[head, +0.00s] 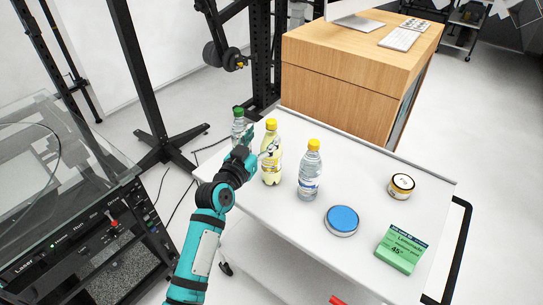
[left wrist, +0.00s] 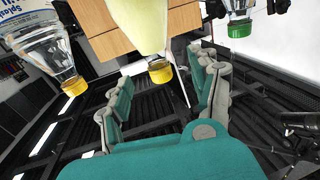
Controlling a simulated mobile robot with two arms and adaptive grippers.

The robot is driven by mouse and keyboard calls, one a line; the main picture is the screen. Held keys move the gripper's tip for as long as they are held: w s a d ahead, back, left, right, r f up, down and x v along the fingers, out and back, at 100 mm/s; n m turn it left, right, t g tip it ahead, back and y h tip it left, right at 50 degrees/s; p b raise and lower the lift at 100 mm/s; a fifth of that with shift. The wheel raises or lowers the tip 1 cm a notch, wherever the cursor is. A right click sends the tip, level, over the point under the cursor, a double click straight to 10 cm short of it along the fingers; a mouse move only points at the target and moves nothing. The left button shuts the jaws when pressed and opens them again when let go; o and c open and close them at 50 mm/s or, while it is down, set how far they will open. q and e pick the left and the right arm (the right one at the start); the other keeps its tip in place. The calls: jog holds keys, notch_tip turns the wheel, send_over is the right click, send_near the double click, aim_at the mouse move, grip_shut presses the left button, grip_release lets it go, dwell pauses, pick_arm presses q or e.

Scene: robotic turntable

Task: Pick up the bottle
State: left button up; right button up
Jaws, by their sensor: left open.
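Three bottles stand upright in a row on the white table: a clear one with a green cap (head: 238,122), a pale-yellow one with a yellow cap (head: 271,168), and a clear one with a yellow cap (head: 310,175). My left gripper (head: 262,143) is open and empty beside the pale-yellow bottle, one finger overlapping its upper part. In the left wrist view, the pale-yellow bottle (left wrist: 143,22) appears between the spread fingers (left wrist: 163,88). The clear yellow-capped bottle (left wrist: 45,50) is to the left, the green-capped one (left wrist: 239,18) to the right. Contact is unclear. My right gripper is out of view.
A blue-lidded round tin (head: 341,220), a small gold-rimmed jar (head: 401,186) and a green box (head: 401,250) lie on the right half of the white table (head: 270,220). A wooden desk (head: 345,75) stands behind. A black rack and laser machine (head: 100,235) are at left.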

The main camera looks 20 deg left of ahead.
aim_at(270, 133)
pick_arm(q)
jog(key=shift+w+d+f+p, duration=0.1)
jog(key=shift+w+d+p, duration=0.15)
jog(key=shift+w, duration=0.65)
jog(key=shift+w+d+f+p, duration=0.1)
jog(key=shift+w+p, duration=0.1)
jog(key=shift+w, duration=0.75)
jog(key=shift+w+d+f+p, duration=0.1)
jog(key=shift+w+d+p, duration=0.15)
jog(key=shift+w, duration=0.65)
jog(key=shift+a, duration=0.1)
grip_shut()
jog(key=shift+s, duration=0.1)
jog(key=shift+f, duration=0.1)
